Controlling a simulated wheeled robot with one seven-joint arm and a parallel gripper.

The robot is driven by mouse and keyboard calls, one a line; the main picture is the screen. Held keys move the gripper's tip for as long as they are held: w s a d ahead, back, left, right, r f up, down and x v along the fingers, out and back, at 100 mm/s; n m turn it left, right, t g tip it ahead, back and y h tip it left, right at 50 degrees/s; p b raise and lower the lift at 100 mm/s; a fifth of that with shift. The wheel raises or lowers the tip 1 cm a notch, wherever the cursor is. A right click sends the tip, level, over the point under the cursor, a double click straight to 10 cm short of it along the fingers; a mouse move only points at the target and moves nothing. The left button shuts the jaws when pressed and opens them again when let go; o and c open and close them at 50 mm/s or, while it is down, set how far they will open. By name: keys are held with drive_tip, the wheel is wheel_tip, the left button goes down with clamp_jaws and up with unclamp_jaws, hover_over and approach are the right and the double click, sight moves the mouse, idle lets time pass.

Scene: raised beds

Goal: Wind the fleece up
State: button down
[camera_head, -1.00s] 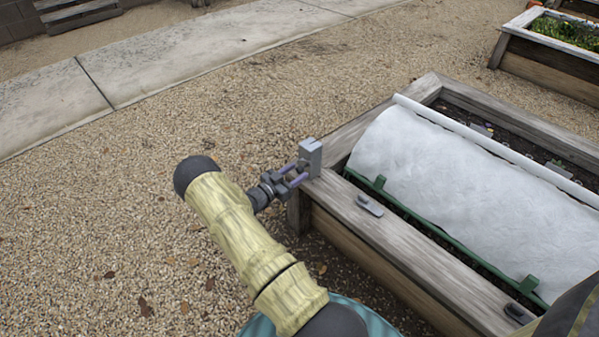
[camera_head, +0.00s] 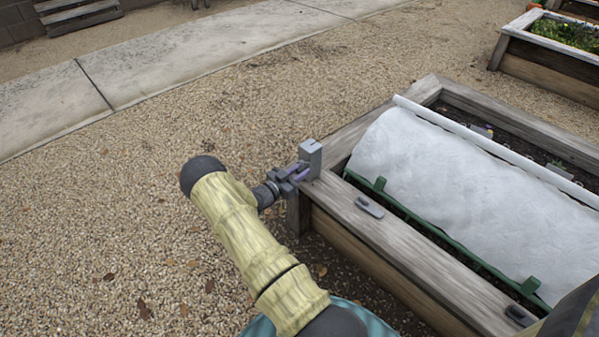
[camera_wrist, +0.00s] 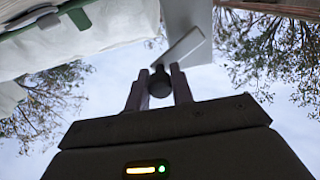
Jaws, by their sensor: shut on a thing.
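The white fleece (camera_head: 450,185) lies over the raised bed (camera_head: 345,208), with a pale roll or tube (camera_head: 480,142) along its far edge and a green rail (camera_head: 440,237) along its near edge. A grey block (camera_head: 311,155) stands at the bed's left corner. My gripper (camera_head: 299,174) is beside this block. In the wrist view, a short grey crank bar (camera_wrist: 184,47) and a dark knob (camera_wrist: 159,84) show below the block (camera_wrist: 187,18). My fingers are shut on the knob. The fleece (camera_wrist: 90,32) hangs at upper left there.
Dark soil shows beyond the fleece. Gravel (camera_head: 120,220) to the left is open. Another planted bed (camera_head: 550,65) stands at the upper right.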

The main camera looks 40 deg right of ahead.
drive_tip(key=shift+f+m, duration=0.15)
drive_tip(key=shift+m, duration=0.15)
wheel_tip(320, 180, down, 7)
drive_tip(key=w+m+b, duration=0.1)
drive_tip(key=m+b, duration=0.8)
drive_tip(key=m, duration=0.5)
drive_tip(key=w+m+b, duration=0.6)
drive_tip(key=m+b, duration=0.5)
drive_tip(key=m, duration=0.4)
drive_tip(key=shift+w+a, duration=0.35)
drive_tip(key=c, duration=1.2)
unclamp_jaws()
